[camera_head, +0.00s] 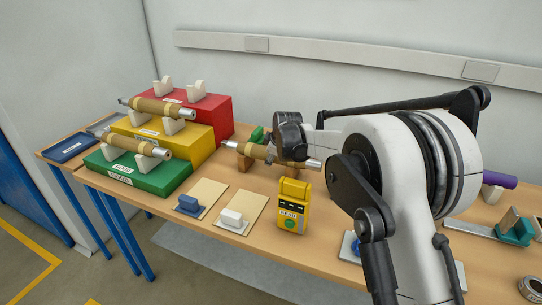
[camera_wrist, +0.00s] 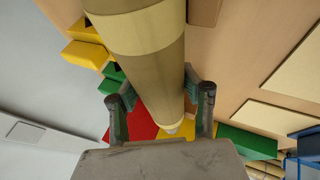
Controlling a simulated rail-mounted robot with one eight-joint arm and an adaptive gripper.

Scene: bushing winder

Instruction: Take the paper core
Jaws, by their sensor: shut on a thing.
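A brown paper core (camera_head: 258,151) with lighter bands lies roughly level on a metal rod whose ends stick out on both sides, near the middle of the table in the head view. It fills the upper middle of the wrist view (camera_wrist: 150,50). My gripper (camera_wrist: 155,88) is shut on it, with one finger on each side. In the head view my gripper (camera_head: 288,142) is at the core's right part, and my wrist hides some of it. Whether the core touches the brown supports beneath it cannot be told.
Similar rolls (camera_head: 162,108) (camera_head: 142,146) rest on white cradles on the red (camera_head: 210,108), yellow (camera_head: 195,143) and green (camera_head: 150,178) stepped blocks at left. A yellow handheld device (camera_head: 292,205) stands in front. Tan boards (camera_head: 212,190) hold blue and white blocks.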

